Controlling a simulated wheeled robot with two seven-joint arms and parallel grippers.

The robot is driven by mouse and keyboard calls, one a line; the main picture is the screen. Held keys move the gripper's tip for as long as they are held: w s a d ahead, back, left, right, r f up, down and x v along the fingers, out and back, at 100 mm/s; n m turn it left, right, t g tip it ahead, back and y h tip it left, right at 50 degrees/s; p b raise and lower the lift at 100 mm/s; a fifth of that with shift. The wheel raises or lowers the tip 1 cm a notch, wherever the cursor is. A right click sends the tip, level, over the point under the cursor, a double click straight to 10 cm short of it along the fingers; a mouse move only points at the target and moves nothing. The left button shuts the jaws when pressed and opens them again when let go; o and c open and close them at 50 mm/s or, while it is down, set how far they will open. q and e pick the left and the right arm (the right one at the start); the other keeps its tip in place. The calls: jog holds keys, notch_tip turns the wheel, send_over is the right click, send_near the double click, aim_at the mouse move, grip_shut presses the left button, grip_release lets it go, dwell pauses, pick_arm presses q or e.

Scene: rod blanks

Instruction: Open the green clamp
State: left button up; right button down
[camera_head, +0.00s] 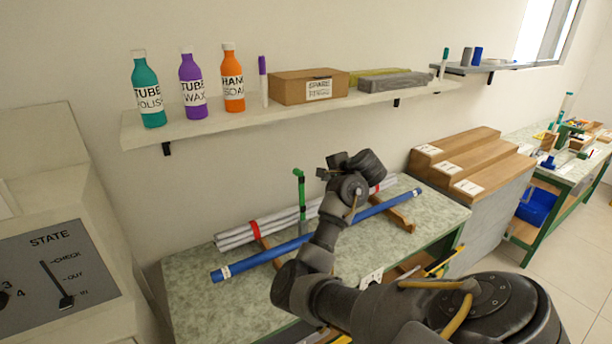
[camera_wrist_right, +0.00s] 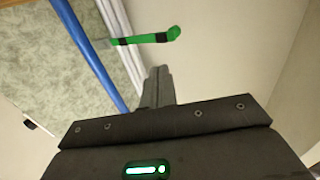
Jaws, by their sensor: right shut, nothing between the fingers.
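The green clamp (camera_head: 301,199) stands upright on the bench among the rods, with a short arm at its top. It also shows in the right wrist view (camera_wrist_right: 146,38), as a green bar with black bands and a rounded end. I cannot tell from its shape how its jaw stands. My right gripper (camera_head: 328,173) is in the air just right of the clamp's top in the head view. In the right wrist view its fingers (camera_wrist_right: 159,86) are together and empty, with the clamp beyond their tips, apart from them. My left gripper is not in view.
A blue rod (camera_head: 289,247) and a bundle of white rods (camera_head: 281,221) lie on wooden supports on the speckled bench (camera_head: 205,305). A wall shelf (camera_head: 205,128) with bottles and a cardboard box (camera_head: 292,92) hangs behind. Stepped wooden blocks (camera_head: 462,160) stand right.

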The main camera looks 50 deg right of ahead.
jog(key=p, duration=0.3)
send_near(298, 170)
notch_tip(298, 170, down, 4)
jog(key=shift+w+d+f+p, duration=0.1)
jog(key=shift+w+d+p, duration=0.25)
jog(key=shift+w, duration=0.35)
jog(key=shift+w+d+f, duration=0.15)
jog(key=shift+w, duration=0.6)
jog(key=w+b, duration=0.2)
jog(key=w+d+b, duration=0.1)
jog(key=w, duration=0.1)
jog(key=shift+f, duration=0.25)
jog(key=shift+w+d+b, duration=0.15)
jog(key=shift+w+b, duration=0.2)
jog(key=shift+b, duration=0.05)
jog(key=shift+r, duration=0.4)
